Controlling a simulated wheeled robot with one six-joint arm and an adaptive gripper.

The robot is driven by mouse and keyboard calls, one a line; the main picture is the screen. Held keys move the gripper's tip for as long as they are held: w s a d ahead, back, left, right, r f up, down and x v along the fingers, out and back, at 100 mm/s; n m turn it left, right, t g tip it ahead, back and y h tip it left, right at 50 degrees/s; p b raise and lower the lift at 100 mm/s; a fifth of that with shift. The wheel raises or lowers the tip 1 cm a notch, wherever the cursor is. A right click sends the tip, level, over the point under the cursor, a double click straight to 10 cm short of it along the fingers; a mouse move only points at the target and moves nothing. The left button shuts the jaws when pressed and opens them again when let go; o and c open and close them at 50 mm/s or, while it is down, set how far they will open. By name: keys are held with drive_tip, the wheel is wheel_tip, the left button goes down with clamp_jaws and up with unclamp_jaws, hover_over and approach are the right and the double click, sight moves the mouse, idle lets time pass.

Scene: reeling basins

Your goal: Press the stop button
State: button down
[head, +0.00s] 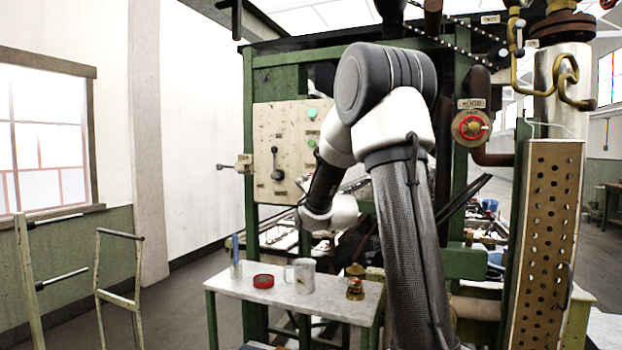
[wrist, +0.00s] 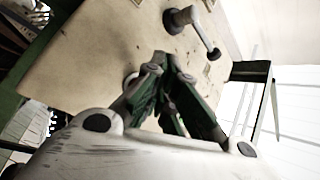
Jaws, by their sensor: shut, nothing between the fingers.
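The pale control panel (head: 262,140) hangs on the green frame in the head view. It carries a green button (head: 312,113), another green button (head: 311,143) below it, and a dark lever (head: 277,165). No button that I can identify as the stop button shows; part of the panel's right side is behind my arm. In the wrist view the panel (wrist: 100,50) fills the upper left, with a lever (wrist: 190,20) at the top. My gripper (wrist: 168,62) is shut and empty, its fingertips over the panel face; I cannot tell if they touch. A pale round part (wrist: 131,79) is partly hidden beside the fingers.
A small table (head: 240,287) below the panel holds a red tin (head: 263,281), a grey mug (head: 301,275), a brass lantern (head: 355,282) and a holder with a blue item (head: 236,257). A red valve wheel (head: 472,128) and a perforated column (head: 548,235) stand right of my arm.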

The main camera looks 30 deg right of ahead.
drive_tip(key=shift+d, duration=0.1)
drive_tip(key=shift+w+d, duration=0.25)
drive_tip(key=shift+w+d, duration=0.25)
drive_tip(key=shift+d, duration=0.1)
idle(0.8)
drive_tip(key=shift+s+a, duration=0.1)
drive_tip(key=shift+a, duration=0.05)
drive_tip(key=shift+s+a, duration=0.45)
drive_tip(key=shift+a, duration=0.1)
drive_tip(key=shift+a, duration=0.1)
drive_tip(key=s+a, duration=0.1)
drive_tip(key=a, duration=0.1)
drive_tip(key=s+a, duration=0.1)
drive_tip(key=s, duration=0.1)
drive_tip(key=shift+a, duration=0.35)
idle(0.9)
